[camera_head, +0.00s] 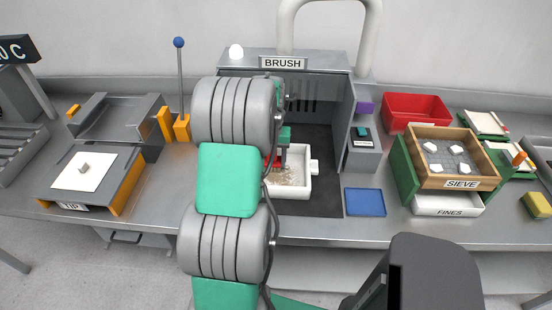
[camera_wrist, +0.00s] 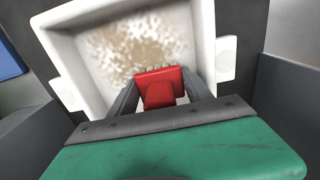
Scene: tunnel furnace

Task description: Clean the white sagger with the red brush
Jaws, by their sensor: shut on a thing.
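The white sagger (camera_head: 296,178) stands on the dark floor of the booth marked BRUSH. It is a shallow square tray with side lugs, and brown speckled residue covers part of its inner floor. It also shows in the wrist view (camera_wrist: 206,40), with the residue across the middle. My gripper (camera_wrist: 160,92) is shut on the red brush (camera_wrist: 158,86) and holds it over the sagger's inside. The brush's bristles point towards the residue; I cannot tell whether they touch it. In the head view my arm hides the sagger's left part and most of the brush (camera_head: 267,161).
The booth's side walls (camera_head: 338,135) stand close on both sides. To the right are a blue pad (camera_head: 365,202), a red bin (camera_head: 416,108) and the wooden sieve (camera_head: 428,135) holding white pieces. A tilting stand marked TIP (camera_head: 122,185) is at left.

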